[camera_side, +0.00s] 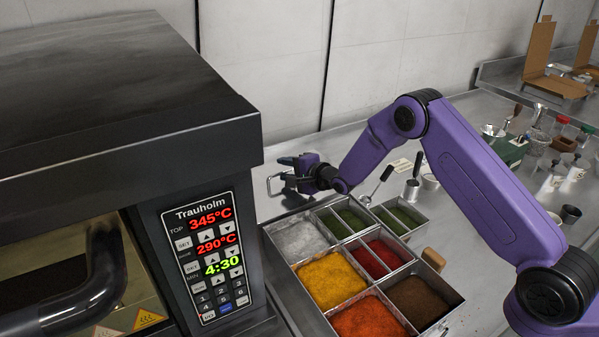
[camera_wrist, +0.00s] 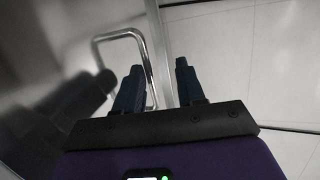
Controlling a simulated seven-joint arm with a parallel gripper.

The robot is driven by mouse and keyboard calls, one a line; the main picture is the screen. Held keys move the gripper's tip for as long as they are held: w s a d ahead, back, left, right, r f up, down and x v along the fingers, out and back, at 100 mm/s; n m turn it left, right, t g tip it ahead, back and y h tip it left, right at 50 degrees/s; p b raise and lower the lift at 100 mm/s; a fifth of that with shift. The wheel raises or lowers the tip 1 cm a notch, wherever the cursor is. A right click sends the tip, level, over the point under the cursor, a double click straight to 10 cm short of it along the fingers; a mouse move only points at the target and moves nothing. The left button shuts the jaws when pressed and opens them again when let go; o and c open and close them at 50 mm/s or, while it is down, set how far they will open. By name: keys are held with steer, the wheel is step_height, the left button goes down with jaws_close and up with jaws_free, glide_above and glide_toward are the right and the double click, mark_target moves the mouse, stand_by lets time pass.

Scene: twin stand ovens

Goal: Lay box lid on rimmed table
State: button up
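An open cardboard box (camera_side: 556,87) stands at the back right in the side view. Its brown lid (camera_side: 540,47) is raised upright behind it. The box is on a grey raised surface with an edge (camera_side: 503,72), which seems to be the rimmed table. My gripper (camera_side: 284,169) is far to the left of the box, beside the oven and beyond the bins. In the wrist view my gripper (camera_wrist: 159,65) has its two dark fingers apart. A bent metal handle (camera_wrist: 112,35) shows close to the left finger; contact is unclear. No box shows in the wrist view.
The Trauholm oven (camera_side: 110,120) fills the left. Metal bins with coloured fillings, including a yellow one (camera_side: 331,280), stand below my forearm. A second open cardboard box (camera_side: 587,45) is at the right edge. Cups, jars and a green item (camera_side: 508,149) crowd the right counter.

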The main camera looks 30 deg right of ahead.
steer(key=shift+v, duration=2.4)
steer(key=shift+r, duration=0.15)
steer(key=o, duration=1.2)
steer(key=v, duration=1.7)
steer(key=shift+s+r, duration=0.1)
steer(key=shift+r, duration=0.05)
